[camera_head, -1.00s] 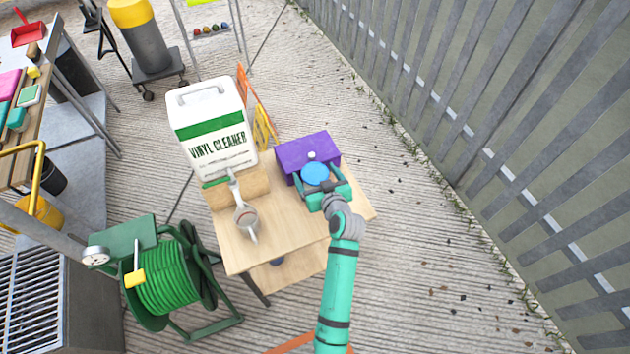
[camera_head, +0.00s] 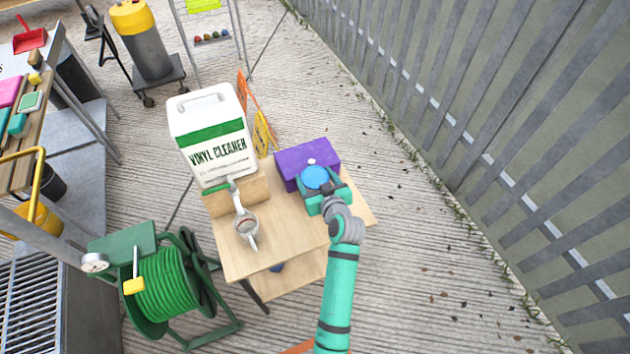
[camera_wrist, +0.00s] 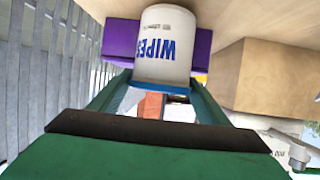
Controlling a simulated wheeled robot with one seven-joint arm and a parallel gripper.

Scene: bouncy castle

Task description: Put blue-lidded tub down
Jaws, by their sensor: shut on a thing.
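The blue-lidded tub shows its round blue lid (camera_head: 315,177) in the head view. In the wrist view its white body (camera_wrist: 164,48) with blue "WIPES" lettering appears upside down. My gripper (camera_head: 322,190) is shut on the tub, with a finger on each side of it. The tub is at the right part of the small wooden table (camera_head: 285,235), just in front of a purple box (camera_head: 300,158). I cannot tell whether its base touches the tabletop.
A large white vinyl cleaner jug (camera_head: 212,135) stands at the table's back left, behind a wooden block (camera_head: 222,198). A grey and white handled tool (camera_head: 243,220) lies in front of it. A green hose reel (camera_head: 168,287) stands left. The table's front middle is bare.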

